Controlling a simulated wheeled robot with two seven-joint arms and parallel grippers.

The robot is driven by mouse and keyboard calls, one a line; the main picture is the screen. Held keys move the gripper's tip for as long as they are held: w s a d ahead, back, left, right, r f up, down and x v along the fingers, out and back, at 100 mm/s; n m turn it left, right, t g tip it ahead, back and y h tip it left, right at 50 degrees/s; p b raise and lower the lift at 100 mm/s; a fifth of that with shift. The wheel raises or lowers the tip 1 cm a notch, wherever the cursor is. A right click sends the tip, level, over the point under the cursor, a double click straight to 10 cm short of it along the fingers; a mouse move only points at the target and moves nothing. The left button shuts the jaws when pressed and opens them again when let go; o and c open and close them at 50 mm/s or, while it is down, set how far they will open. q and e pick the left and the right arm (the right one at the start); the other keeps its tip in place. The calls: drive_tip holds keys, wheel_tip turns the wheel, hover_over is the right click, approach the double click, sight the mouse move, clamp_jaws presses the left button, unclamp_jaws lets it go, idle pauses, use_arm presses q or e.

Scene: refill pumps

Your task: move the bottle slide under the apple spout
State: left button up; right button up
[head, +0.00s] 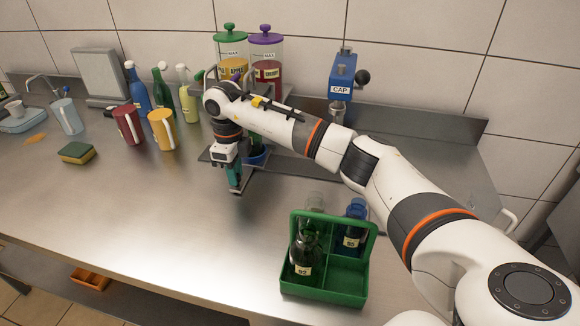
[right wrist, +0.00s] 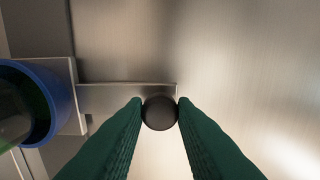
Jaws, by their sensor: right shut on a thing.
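The apple dispenser (head: 234,70), with a green lid and yellow juice, stands at the back beside the purple-lidded cherry dispenser (head: 266,68). My right arm hides their spouts. My right gripper (head: 236,189) is in front of them, its green fingers shut on the dark round knob (right wrist: 159,113) of the bottle slide. In the right wrist view the slide's metal arm (right wrist: 110,96) runs left from the knob to a plate with a blue ring holder (right wrist: 65,105). A dark green bottle (right wrist: 14,122) shows inside the holder. The holder's position against the apple spout cannot be told. My left gripper is out of view.
A green carrier (head: 325,281) with several bottles stands at the front right of the counter. A blue cap press (head: 342,82) stands behind my right arm. Mugs (head: 128,124), spray bottles (head: 161,92) and a sponge (head: 76,153) are at left. The front middle counter is clear.

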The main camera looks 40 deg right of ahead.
drive_tip(key=shift+w+a+b, duration=0.35)
drive_tip(key=shift+w+a, duration=0.75)
drive_tip(key=shift+w, duration=0.2)
drive_tip(key=shift+w+a+b, duration=0.3)
drive_tip(key=shift+w+a, duration=0.75)
drive_tip(key=shift+w, duration=0.2)
drive_tip(key=shift+w+a, duration=0.1)
drive_tip(key=shift+w+a, duration=0.1)
drive_tip(key=shift+w, duration=0.1)
drive_tip(key=o, duration=0.9)
